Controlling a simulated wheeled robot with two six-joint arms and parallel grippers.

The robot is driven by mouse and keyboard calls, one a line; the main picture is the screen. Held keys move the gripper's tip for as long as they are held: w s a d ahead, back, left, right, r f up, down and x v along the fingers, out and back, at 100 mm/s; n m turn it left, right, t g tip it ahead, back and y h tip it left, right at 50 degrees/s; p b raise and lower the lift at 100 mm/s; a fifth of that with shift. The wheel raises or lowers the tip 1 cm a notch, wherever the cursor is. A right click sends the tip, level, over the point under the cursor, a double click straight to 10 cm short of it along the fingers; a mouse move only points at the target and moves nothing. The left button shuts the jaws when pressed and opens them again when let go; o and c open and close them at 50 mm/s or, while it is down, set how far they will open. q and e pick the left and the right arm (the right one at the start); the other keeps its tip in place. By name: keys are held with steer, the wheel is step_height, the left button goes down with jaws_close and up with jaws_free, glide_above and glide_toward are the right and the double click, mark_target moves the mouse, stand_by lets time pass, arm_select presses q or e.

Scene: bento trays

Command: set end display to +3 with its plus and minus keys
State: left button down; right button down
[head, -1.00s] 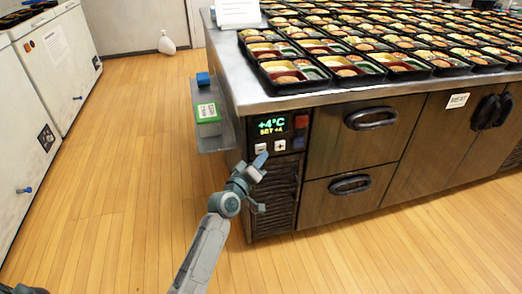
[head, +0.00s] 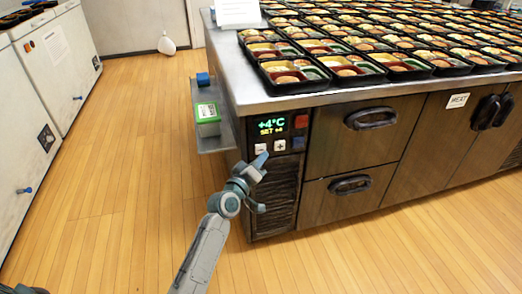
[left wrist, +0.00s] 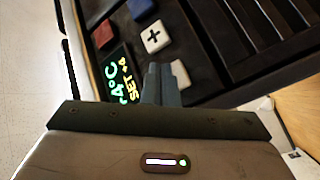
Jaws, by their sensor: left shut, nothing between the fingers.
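The end display (head: 271,125) on the counter's end panel shows +4°C in large green digits, with a smaller SET line that looks like +4. It also shows, turned sideways, in the left wrist view (left wrist: 122,82). The plus key (head: 279,146) is a pale square, clear in the left wrist view (left wrist: 154,37). The minus key (head: 261,148) is left of it; in the left wrist view a pale key (left wrist: 180,74) is partly hidden behind my fingers. My left gripper (head: 261,159) is shut and empty, its tips just below the minus key. Contact cannot be told. My right gripper is out of view.
A red key (head: 301,121) and a blue key (head: 298,143) sit right of the display. A side shelf (head: 213,144) holds a green-and-white box (head: 207,117) left of the panel. Bento trays (head: 292,77) cover the counter.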

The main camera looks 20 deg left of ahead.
arm_select(q)
steer(key=shift+w, duration=0.1)
stand_by(0.6)
steer(key=shift+w+a, duration=0.25)
steer(key=shift+w, duration=0.05)
steer(key=shift+w+a+b, duration=0.2)
steer(key=shift+w+b, duration=0.1)
steer(key=shift+w, duration=0.05)
stand_by(0.6)
stand_by(0.4)
steer(key=shift+s+d, duration=0.45)
steer(key=shift+s, duration=0.3)
steer(key=s+d, duration=0.1)
steer(key=s, duration=0.1)
steer(key=s+d+p, duration=0.1)
steer(key=s+d, duration=0.1)
